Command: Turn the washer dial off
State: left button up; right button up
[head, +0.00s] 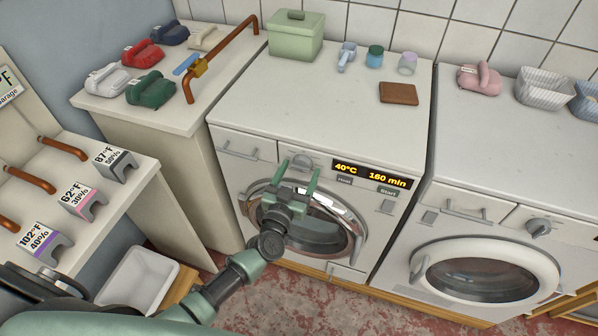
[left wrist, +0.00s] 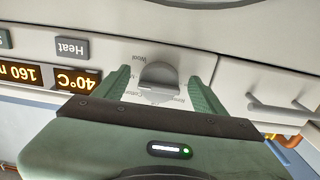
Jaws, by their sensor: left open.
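The washer (head: 330,130) is the left of two white front-loading machines. Its grey dial (head: 302,162) sits on the front panel, between the drawer and the lit display (head: 371,175), which reads 40°C and 160 min. My left gripper (head: 298,170) is open in front of the dial. In the left wrist view, which is upside down, the dial (left wrist: 158,76) shows between the two green fingers, with a gap on each side. Labels such as Wool and Cotton stand around it; its pointer setting is unclear. My right gripper is not in view.
Heat (head: 344,180) and Start (head: 387,191) buttons lie below the display. The round glass door (head: 318,240) is under my left gripper. A second machine with its own dial (head: 539,228) stands at right. A side table (head: 70,160) with temperature tags is at left.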

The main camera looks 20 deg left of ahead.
pick_arm(q)
jog(key=c, duration=1.4)
jog(key=shift+o, duration=0.2)
jog(key=shift+n, duration=0.3)
jog(key=n, duration=0.4)
jog(key=n+b, duration=0.1)
jog(key=n, duration=0.3)
jog(key=n+b, duration=0.1)
jog(key=n, duration=0.3)
jog(key=shift+d+r+n, duration=0.2)
jog(key=shift+d+n, duration=0.2)
jog(key=n, duration=0.4)
jog(key=shift+r+b, duration=0.15)
jog(key=shift+b, duration=0.2)
jog(key=shift+n, duration=0.3)
